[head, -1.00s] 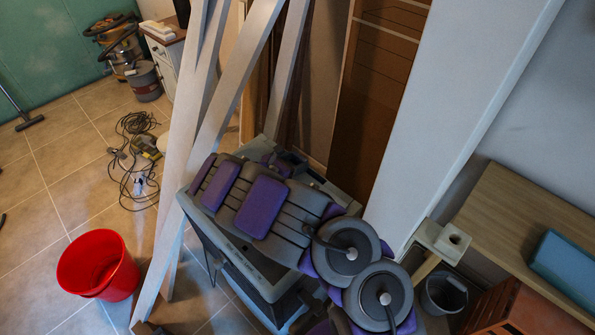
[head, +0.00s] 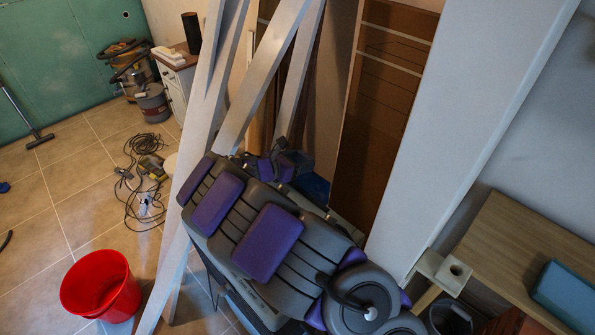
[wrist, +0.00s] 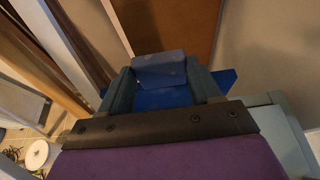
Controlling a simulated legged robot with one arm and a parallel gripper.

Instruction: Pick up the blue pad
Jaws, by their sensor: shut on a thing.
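The blue pad (wrist: 158,70) is a small blue-grey block between the two fingertips of my gripper (wrist: 160,82) in the wrist view. The gripper is shut on it, with one finger on each side. In the head view my gripper (head: 286,163) is at the far end of my arm, near the base of the leaning boards. My own arm hides the pad there.
A darker blue surface (wrist: 165,98) lies under the pad; its gap to the pad is unclear. White boards (head: 262,75) and a brown panel (head: 385,100) lean close by. A red bucket (head: 101,286) stands left. A blue box (head: 566,290) lies on a wooden table (head: 500,235) at right.

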